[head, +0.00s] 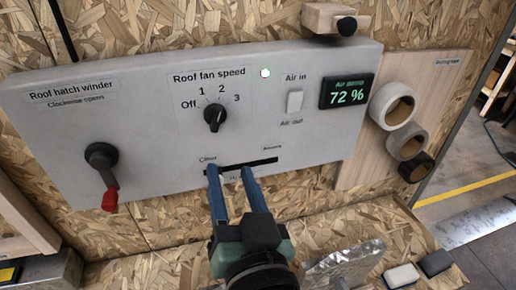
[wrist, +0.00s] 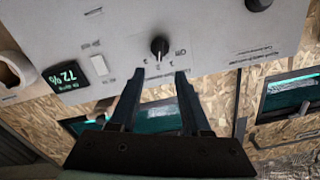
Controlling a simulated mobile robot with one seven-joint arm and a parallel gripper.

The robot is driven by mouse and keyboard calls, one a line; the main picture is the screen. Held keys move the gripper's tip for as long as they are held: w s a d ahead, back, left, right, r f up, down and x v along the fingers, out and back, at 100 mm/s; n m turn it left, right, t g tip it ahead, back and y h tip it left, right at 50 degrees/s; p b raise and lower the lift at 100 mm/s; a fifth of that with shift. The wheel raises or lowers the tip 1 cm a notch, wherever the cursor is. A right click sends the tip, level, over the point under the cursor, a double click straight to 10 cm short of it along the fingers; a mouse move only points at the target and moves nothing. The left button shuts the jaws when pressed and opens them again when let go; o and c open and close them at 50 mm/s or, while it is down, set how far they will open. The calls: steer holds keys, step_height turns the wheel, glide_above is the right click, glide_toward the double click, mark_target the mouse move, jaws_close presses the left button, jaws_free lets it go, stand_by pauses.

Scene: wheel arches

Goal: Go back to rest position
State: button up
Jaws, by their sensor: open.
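My gripper (head: 230,172) is open, its two blue fingers apart with nothing seen between them. In the head view the fingertips are at the dark slot (head: 262,162) along the lower edge of the grey control panel (head: 140,105). I cannot tell whether they touch the panel. In the wrist view my gripper (wrist: 160,73) points at the panel (wrist: 205,25), below the black fan speed knob (wrist: 159,45). The fan knob (head: 214,117) is clear of the fingers in the head view. Part of the slot and its labels is hidden by my fingers.
The red-handled hatch winder (head: 106,172) juts out at the left. A white switch (head: 294,101) and a display (head: 347,92) reading 72 % are at the right. Tape rolls (head: 392,103) hang beyond. A ledge below holds crumpled foil (head: 345,262) and small blocks (head: 401,276).

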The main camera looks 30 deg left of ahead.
steer(key=w+d+r+m+t+h, duration=0.1)
steer(key=w+d+r+t+h, duration=0.15)
steer(key=r, duration=0.25)
steer(key=w+d+r+t+h, duration=0.1)
steer(key=w+d+r+t, duration=0.15)
steer(key=d+r, duration=0.2)
steer(key=w+d+r+m+t+h, duration=0.1)
steer(key=w+d+r+t+h, duration=0.15)
steer(key=r, duration=0.35)
steer(key=s+d+r+m+t+h, duration=0.2)
steer(key=d+r+t+h, duration=0.1)
steer(key=r, duration=0.4)
steer(key=s+d+r+m+t+h, duration=0.1)
steer(key=d+r+t+h, duration=0.3)
steer(key=d+r, duration=0.4)
steer(key=shift+s+r+m+t+h, duration=0.2)
steer(key=shift+s+m+t+h, duration=0.15)
steer(key=shift+s+t, duration=0.35)
steer(key=shift+s, duration=0.1)
